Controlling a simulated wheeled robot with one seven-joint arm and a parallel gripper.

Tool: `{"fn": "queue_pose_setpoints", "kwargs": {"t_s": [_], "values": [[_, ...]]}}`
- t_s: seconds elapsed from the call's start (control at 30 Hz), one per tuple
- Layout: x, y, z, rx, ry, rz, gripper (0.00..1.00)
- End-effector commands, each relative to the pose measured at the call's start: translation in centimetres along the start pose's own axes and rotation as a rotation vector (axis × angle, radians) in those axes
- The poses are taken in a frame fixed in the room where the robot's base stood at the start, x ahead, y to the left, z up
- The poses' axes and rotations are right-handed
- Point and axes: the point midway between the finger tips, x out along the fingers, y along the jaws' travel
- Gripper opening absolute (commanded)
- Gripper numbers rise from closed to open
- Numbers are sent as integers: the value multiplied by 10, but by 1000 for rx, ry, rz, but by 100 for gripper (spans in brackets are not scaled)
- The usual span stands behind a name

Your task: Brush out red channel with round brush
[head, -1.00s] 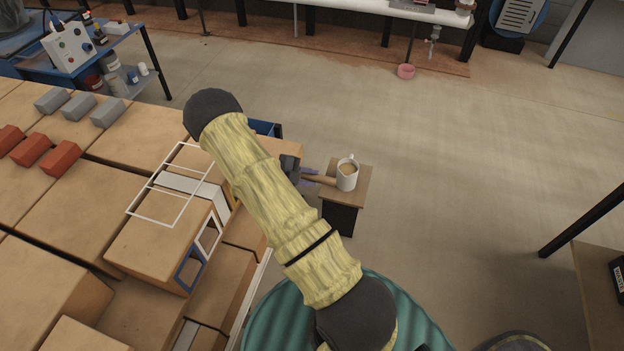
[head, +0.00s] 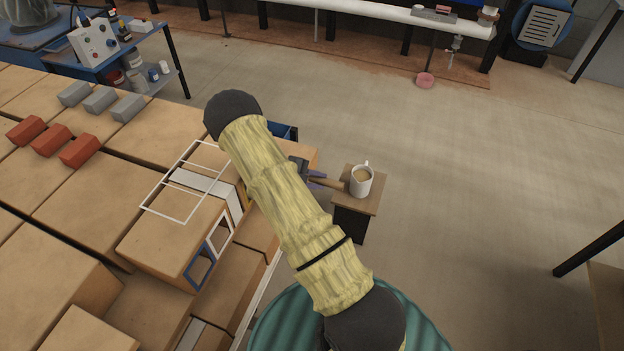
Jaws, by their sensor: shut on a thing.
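My gripper (head: 300,170) is a dark shape mostly hidden behind my yellow-sleeved arm, beside the brick stack. It is shut on a wooden-handled tool (head: 329,183), whose handle sticks out to the right toward the mug. Its brush head is hidden, so I cannot tell if it is round. A small purple part (head: 317,175) shows beside the handle. The nearest hollow brick (head: 165,240) has a blue-framed channel (head: 199,268) and a white-framed channel (head: 222,238) on its end face. No red-framed channel is in sight; my arm covers part of the stack.
A white mug (head: 361,182) of brown drink stands on a small side table (head: 372,205) just right of my gripper. Red blocks (head: 51,139) and grey blocks (head: 100,99) lie on the bricks at left. Open floor (head: 470,180) lies to the right.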

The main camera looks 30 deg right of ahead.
Motion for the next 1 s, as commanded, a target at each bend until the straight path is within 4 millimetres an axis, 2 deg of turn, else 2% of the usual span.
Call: {"fn": "queue_pose_setpoints", "kwargs": {"t_s": [0.7,1.0], "values": [[29,0,-30,1,1,1,6],[32,0,-34,1,0,1,6]]}}
